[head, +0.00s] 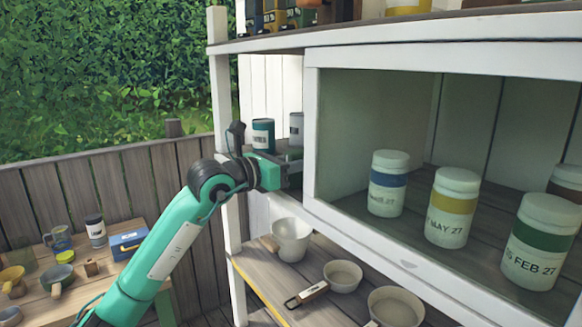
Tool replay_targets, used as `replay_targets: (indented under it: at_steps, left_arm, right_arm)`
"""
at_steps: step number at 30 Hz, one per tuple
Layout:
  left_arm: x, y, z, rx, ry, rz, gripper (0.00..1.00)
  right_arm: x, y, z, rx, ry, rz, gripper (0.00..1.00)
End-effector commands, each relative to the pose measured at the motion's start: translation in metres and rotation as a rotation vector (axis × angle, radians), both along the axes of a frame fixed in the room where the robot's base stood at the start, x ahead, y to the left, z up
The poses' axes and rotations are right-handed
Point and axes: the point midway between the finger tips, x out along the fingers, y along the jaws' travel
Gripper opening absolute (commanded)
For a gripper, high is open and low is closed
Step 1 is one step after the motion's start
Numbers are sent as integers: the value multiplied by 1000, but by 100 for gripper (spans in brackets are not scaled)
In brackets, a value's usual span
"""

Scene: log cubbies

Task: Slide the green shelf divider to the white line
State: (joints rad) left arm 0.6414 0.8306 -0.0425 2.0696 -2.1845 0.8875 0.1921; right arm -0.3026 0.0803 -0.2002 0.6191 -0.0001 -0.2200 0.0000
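My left arm comes in from the lower left, and my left gripper (291,169) reaches into the narrow left bay of the shelf, beside the white frame of the large cubby. Its dark fingers are small and partly hidden by that frame, so I cannot tell whether they are open or hold anything. I cannot make out a separate green divider or a white line. The cubby's left inner side (370,125) looks dull grey-green. My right gripper is not in view.
White jars with a blue band (388,184), yellow band (453,207) and green band (540,242) stand in the cubby. Cans (263,134) stand behind my gripper. A cluttered bench (118,268) is at left.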

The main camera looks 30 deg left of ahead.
Motion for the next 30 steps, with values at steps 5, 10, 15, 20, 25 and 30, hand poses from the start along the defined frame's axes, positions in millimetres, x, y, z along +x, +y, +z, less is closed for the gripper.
replay_targets:
  at_steps: [5,10,15,20,25,30]
  left_arm:
    - [0,0,0,0,0,0,4]
    - [0,0,0,0,1,0,4]
    - [1,2,-1,0,1,1,4]
    - [5,11,-1,-1,1,2,4]
    - [8,21,-1,0,0,3,4]
    - [12,30,-1,0,0,2,4]
  right_arm:
    - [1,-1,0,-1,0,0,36]
    - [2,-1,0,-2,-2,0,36]
    - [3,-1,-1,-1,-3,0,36]
    - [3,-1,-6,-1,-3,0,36]
    - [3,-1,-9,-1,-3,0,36]
    - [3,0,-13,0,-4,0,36]
